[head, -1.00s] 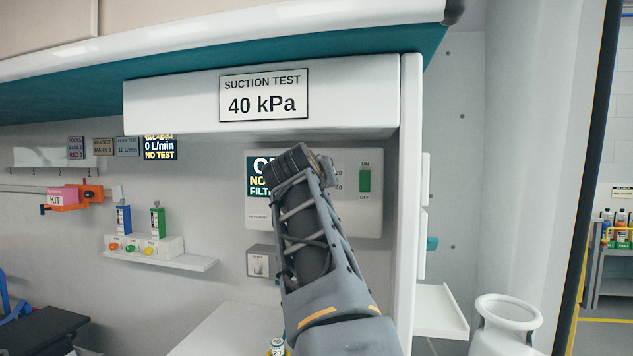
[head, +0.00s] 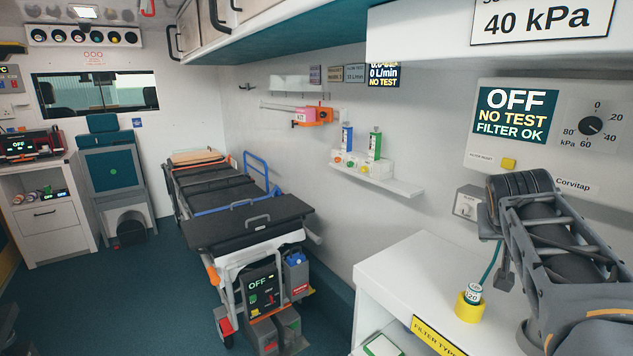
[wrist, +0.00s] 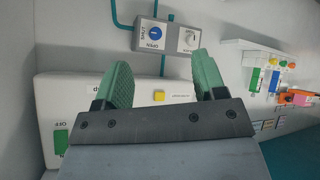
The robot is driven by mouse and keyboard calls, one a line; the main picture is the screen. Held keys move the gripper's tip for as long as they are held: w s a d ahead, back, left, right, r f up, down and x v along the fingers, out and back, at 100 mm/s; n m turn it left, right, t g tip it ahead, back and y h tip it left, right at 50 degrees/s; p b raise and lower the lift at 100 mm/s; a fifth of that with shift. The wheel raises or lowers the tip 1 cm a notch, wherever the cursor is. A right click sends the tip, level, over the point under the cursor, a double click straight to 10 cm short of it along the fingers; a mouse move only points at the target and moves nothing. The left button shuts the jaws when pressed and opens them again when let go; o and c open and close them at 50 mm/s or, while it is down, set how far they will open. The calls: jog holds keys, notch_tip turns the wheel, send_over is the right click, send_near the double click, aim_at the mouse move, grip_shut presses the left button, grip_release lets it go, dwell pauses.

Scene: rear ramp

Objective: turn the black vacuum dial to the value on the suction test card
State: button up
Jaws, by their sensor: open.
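The suction test card (head: 540,20) reads 40 kPa at the top right of the head view; its upper part is cut off. Below it, the black vacuum dial (head: 591,126) sits on the white suction panel (head: 550,165), with a scale from 0 to 80 kPa around it. Its exact setting is too small to tell. The panel's screen (head: 516,115) says OFF, NO TEST, FILTER OK. In the wrist view my gripper (wrist: 163,74) has its green fingers apart and nothing between them, near the panel's edge. No dial shows there. My arm hides the gripper in the head view.
A yellow filter reset button (wrist: 159,96) and a green switch (wrist: 62,138) are on the panel. A grey valve box (wrist: 166,37) adjoins it. A white counter (head: 420,275) holds a yellow-based jar (head: 469,303).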

jog(key=s+a+f+n+g+y+p, duration=0.1)
jog(key=s+a+f+p, duration=0.4)
jog(key=a, duration=0.6)
jog(key=s+a+f+n+g+y+p, duration=0.2)
jog(key=s+a+f+n+y+p, duration=0.2)
jog(key=a, duration=0.7)
jog(key=shift+s+f+g+y+p, duration=0.3)
jog(key=shift+s+f+y+p, duration=0.35)
jog(key=shift+s+y, duration=0.4)
jog(key=shift+s+d+f, duration=0.1)
jog(key=shift+s, duration=0.05)
